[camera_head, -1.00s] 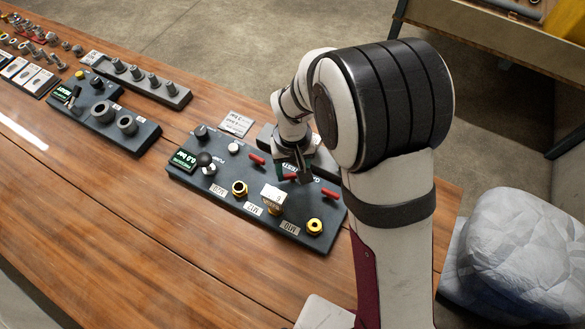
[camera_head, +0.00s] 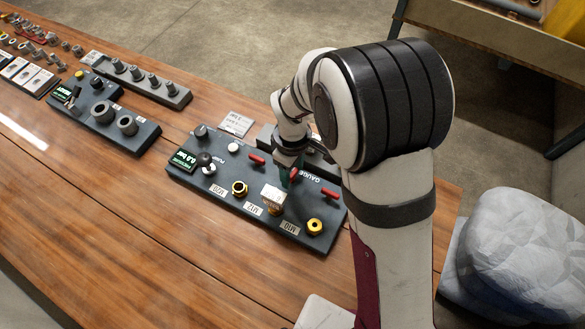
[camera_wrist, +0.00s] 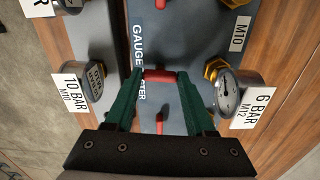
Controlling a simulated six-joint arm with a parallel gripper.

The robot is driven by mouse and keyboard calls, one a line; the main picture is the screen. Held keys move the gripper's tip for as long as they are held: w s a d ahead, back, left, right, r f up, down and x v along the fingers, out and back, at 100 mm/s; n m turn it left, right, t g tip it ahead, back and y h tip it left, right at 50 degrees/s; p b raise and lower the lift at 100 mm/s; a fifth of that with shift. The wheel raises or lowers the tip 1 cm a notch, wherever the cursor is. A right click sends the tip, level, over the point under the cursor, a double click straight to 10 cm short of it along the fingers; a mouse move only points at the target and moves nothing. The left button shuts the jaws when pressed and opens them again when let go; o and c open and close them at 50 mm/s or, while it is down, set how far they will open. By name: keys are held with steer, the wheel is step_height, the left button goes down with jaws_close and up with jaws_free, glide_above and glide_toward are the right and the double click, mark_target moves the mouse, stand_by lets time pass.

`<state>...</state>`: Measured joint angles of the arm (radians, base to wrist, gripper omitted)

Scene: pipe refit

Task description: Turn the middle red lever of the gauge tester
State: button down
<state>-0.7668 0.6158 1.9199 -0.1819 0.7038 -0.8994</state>
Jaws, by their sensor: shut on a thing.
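The gauge tester (camera_head: 205,189) is a dark panel with three red levers along its far side. The left red lever (camera_head: 257,160) and right red lever (camera_head: 330,193) show clear of my gripper in the head view. The middle red lever (camera_wrist: 159,76) lies crosswise between the green fingertips in the wrist view. My gripper (camera_wrist: 162,75) is shut on it, one finger at each end. In the head view my gripper (camera_head: 293,174) is partly hidden by my arm, and the middle lever is mostly hidden. A gauge marked 6 BAR M12 (camera_wrist: 228,95) sits in the middle brass fitting.
Empty brass fittings (camera_head: 239,188) stand on either side of the gauge. A 10 BAR gauge (camera_wrist: 95,82) lies on a grey holder beyond the tester. Black and white knobs (camera_head: 206,160) are at the panel's left. Open wooden table (camera_head: 170,230) lies in front.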

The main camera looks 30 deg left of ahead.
mark_target(292, 174)
steer(key=shift+n, duration=0.6)
steer(key=shift+c, duration=1.2)
jaws_free()
steer(key=shift+r, duration=0.1)
step_height(292, 174, up, 16)
